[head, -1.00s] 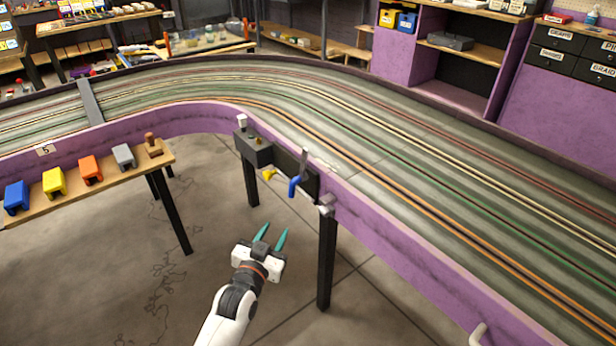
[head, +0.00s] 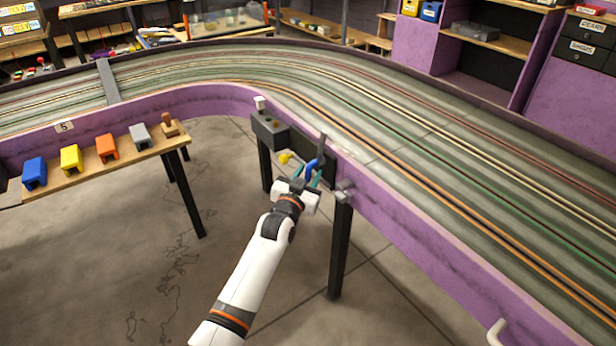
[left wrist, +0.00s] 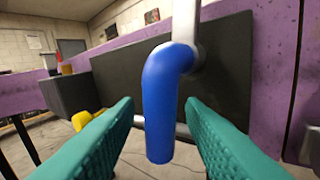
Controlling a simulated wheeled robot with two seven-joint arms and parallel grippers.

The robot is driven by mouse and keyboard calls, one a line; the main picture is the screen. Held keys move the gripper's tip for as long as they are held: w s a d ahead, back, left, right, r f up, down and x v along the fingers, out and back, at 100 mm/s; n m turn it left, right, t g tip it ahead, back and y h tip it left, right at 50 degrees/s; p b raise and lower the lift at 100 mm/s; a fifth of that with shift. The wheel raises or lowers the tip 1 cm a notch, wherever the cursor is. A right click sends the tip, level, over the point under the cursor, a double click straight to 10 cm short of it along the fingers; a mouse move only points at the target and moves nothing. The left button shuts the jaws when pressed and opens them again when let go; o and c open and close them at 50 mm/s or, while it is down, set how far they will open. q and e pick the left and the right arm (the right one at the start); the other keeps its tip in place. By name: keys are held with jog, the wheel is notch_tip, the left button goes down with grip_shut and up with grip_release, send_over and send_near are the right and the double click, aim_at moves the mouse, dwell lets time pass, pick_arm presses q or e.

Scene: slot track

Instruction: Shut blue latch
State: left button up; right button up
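The blue latch handle (head: 311,168) is on the dark plate on the outer purple wall of the track. In the left wrist view the blue handle (left wrist: 166,100) hangs down from a grey metal shaft, its lower end free. My left gripper (head: 308,178) is at the latch with its teal fingers apart. In the left wrist view the open gripper (left wrist: 165,130) has one finger on each side of the blue handle, with a visible gap on both sides. My right gripper is not in view.
A yellow knob (head: 285,158) sits left of the latch, below a grey box (head: 268,128). A metal fitting (head: 345,190) is to the right, above a black leg (head: 340,250). A wooden shelf (head: 110,166) with coloured blocks stands left. The floor below is clear.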

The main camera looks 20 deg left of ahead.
pick_arm(q)
grip_shut()
